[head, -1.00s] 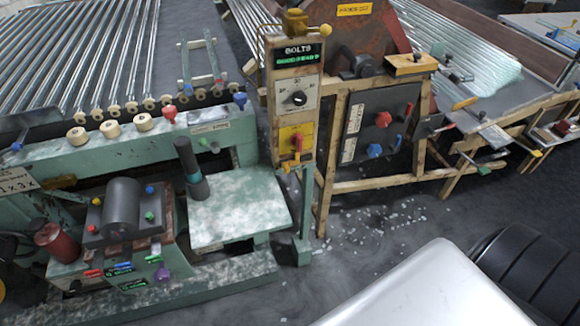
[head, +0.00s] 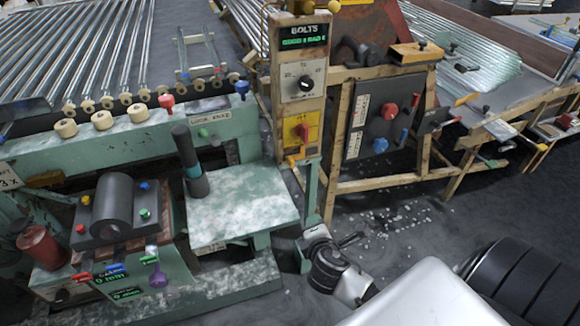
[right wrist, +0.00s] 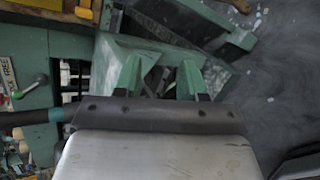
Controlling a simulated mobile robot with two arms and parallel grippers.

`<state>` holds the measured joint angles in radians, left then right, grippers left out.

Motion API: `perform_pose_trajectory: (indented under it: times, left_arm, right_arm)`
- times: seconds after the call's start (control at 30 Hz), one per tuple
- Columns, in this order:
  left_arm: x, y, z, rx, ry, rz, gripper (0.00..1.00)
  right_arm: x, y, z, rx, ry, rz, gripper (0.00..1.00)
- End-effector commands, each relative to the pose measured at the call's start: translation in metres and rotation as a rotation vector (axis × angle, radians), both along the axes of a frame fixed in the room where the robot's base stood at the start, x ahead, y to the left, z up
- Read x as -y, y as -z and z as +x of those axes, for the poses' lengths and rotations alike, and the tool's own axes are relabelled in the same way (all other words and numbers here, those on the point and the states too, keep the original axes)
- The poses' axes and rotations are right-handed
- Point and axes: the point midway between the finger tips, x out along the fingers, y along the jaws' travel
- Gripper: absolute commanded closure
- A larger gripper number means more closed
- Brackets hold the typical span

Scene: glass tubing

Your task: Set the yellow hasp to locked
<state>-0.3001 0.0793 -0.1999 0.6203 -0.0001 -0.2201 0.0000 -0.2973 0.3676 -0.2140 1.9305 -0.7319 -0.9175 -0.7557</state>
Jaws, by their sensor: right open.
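No part in view is clearly labelled as the yellow hasp. A yellow handle (head: 467,99) also sticks out at the wooden frame on the right. My right gripper (head: 330,241) is low in front of the post's green foot, well below the yellow plate. In the right wrist view its two fingers (right wrist: 158,80) stand apart with nothing gripped between them. My left gripper is not in view.
A green lever (head: 204,132) sits by a lock/free label on the green machine. The pale bench plate (head: 240,208) is left of my right gripper. A dark panel (head: 385,115) with red and blue knobs is at right. The floor between holds scattered glass bits.

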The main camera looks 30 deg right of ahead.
Motion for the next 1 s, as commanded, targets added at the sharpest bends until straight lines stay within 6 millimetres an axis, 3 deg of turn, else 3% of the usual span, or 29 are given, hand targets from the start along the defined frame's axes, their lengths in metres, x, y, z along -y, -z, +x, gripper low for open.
perform_pose_trajectory:
  times: [0.3,0.53,0.77,1.0]
  left_arm:
    - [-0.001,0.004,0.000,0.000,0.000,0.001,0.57]
    - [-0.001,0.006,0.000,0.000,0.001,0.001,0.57]
    - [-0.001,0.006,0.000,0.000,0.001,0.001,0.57]
    - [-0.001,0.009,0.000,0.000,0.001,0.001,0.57]
  right_arm:
    - [0.021,-0.035,0.056,0.001,-0.314,-0.680,0.60]
    - [0.027,-0.050,0.084,-0.042,-0.485,-1.133,0.60]
    - [0.031,-0.053,0.103,-0.054,-0.516,-1.229,0.60]
    - [0.041,-0.053,0.146,-0.054,-0.514,-1.224,0.60]
